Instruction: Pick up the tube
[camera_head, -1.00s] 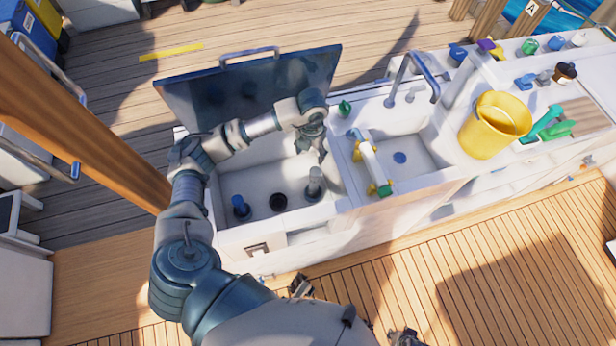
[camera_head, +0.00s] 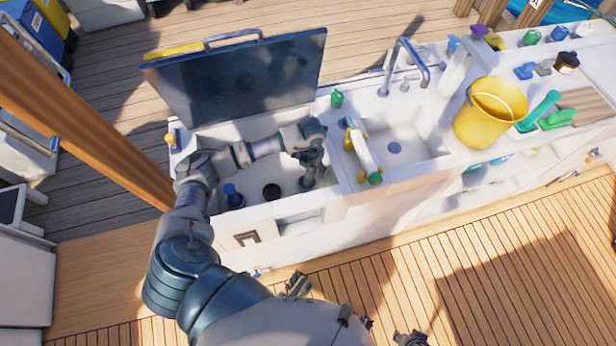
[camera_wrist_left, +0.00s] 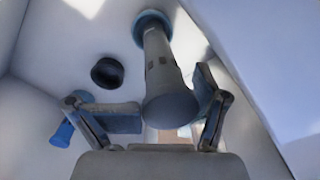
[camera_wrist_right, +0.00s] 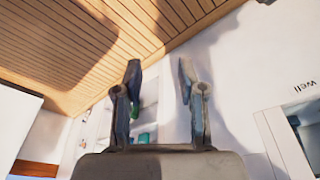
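A grey, tube-like cylinder (camera_wrist_left: 165,75) with a blue ring at its base stands in the open hatch compartment. In the head view its lower part (camera_head: 307,183) shows under my left gripper (camera_head: 312,160). In the left wrist view my left gripper (camera_wrist_left: 170,105) is open, with one finger on each side of the cylinder's near end; contact is unclear. A white tube (camera_head: 362,152) with yellow and green parts lies at the left edge of the sink, away from the gripper. My right gripper (camera_wrist_right: 159,80) is open and empty beside a white cabinet.
A blue-topped fitting (camera_head: 233,195) and a black round fitting (camera_head: 271,192) share the compartment. The dark hatch lid (camera_head: 240,85) stands raised behind it. The sink (camera_head: 405,140), its faucet (camera_head: 420,68) and a yellow bucket (camera_head: 490,112) are to the right.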

